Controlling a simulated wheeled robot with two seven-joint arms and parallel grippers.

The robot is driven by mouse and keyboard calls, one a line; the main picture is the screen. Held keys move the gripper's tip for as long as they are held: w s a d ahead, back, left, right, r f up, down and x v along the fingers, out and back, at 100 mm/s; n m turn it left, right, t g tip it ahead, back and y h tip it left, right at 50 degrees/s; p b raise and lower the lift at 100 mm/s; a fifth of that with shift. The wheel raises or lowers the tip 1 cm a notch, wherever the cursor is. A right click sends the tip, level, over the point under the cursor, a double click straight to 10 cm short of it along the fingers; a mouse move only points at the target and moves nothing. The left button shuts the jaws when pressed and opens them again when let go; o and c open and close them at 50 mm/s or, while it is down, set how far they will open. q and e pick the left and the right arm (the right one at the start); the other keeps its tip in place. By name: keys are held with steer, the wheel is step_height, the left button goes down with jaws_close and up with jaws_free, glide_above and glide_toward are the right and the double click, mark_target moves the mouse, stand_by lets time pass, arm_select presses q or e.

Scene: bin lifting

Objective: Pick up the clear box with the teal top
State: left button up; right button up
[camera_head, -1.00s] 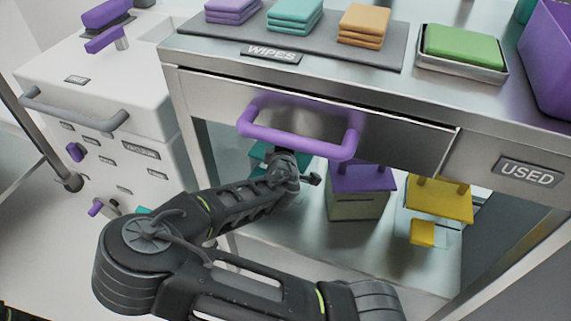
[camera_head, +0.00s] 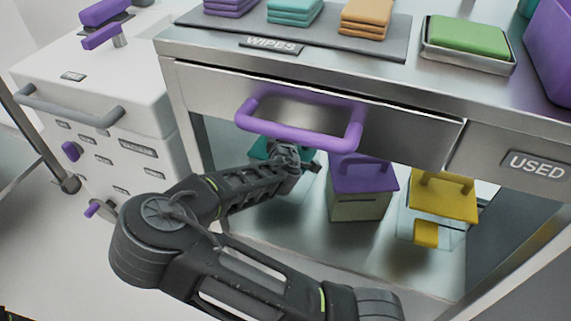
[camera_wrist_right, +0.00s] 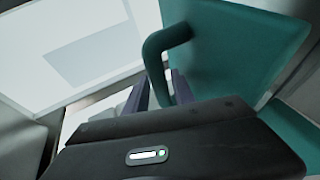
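The clear box with the teal top stands on the lower shelf, under the drawer. In the head view its teal top (camera_head: 259,150) is mostly hidden behind my right wrist and the purple drawer handle. In the right wrist view the teal lid (camera_wrist_right: 230,55) fills the upper right, with its bent teal handle (camera_wrist_right: 157,62) rising from it. My right gripper (camera_wrist_right: 160,92) has dark fingers on either side of the handle's lower part. I cannot tell whether they touch it. The right gripper (camera_head: 293,158) is small and partly covered in the head view. My left gripper is out of view.
The purple drawer handle (camera_head: 300,130) juts out just above my right wrist. A purple-topped box (camera_head: 362,174) and a yellow-topped box (camera_head: 443,200) stand to the right on the shelf. A white cabinet (camera_head: 95,95) is at left.

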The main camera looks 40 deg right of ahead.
jaws_close()
stand_by(1.4)
